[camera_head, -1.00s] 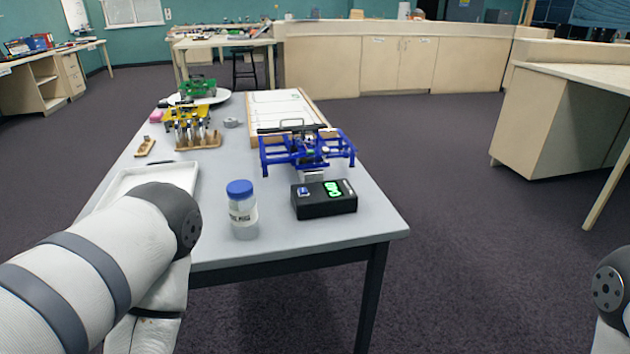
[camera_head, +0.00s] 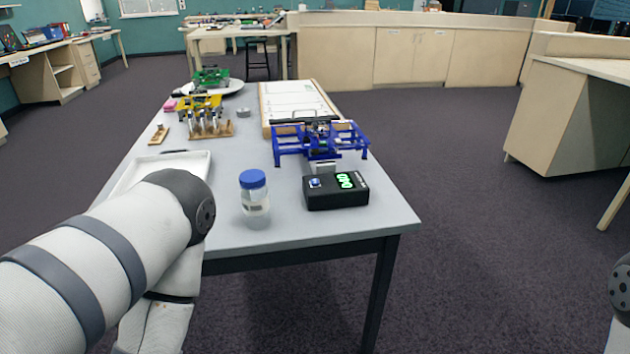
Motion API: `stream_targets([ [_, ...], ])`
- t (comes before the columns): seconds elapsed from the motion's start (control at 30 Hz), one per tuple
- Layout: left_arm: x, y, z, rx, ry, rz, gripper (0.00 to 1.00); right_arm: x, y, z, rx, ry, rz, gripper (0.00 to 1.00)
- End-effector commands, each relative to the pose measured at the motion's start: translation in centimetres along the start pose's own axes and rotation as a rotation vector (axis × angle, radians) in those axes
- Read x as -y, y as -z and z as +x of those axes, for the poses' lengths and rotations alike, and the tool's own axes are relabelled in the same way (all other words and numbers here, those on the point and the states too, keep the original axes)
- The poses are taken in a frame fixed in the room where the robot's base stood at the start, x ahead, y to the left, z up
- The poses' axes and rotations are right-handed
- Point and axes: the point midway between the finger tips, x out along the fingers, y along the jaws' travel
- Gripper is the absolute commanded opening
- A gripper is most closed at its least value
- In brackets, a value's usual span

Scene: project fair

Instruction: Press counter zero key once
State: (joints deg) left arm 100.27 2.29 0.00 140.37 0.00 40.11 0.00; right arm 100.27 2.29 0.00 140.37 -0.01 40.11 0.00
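The counter is a black box (camera_head: 336,200) near the front right of the grey table. Green digits (camera_head: 345,181) glow on its top, too small to read surely. A small blue-and-white key (camera_head: 315,183) sits on its top left, apart from my arms. My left arm comes in from the left over the table's front left corner, and its gripper is out of sight. Only a bit of my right arm shows at the right edge, and its gripper is out of view.
A clear jar with a blue lid (camera_head: 254,205) stands left of the counter. A blue frame (camera_head: 322,141) stands just behind it. A white tray (camera_head: 196,163), a wooden rack (camera_head: 210,132) and a clipboard-like board (camera_head: 293,98) share the grey table (camera_head: 300,234). Its front edge is clear.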

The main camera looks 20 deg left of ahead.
Motion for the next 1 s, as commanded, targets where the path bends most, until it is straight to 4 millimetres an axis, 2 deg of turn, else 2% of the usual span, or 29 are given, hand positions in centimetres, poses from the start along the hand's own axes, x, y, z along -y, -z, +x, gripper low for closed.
stream_targets([
  [0.03,0.00,0.00,0.00,0.000,0.000,0.000,0.61,0.00,0.00,0.00,0.000,0.000,0.000,0.40],
  [0.3,0.00,0.00,0.00,0.000,0.000,0.000,0.00,0.00,0.00,0.00,0.000,0.000,0.000,0.40],
  [1.0,0.00,0.00,0.00,0.000,0.000,0.000,0.00,0.00,0.00,0.00,0.000,0.000,0.000,0.40],
])
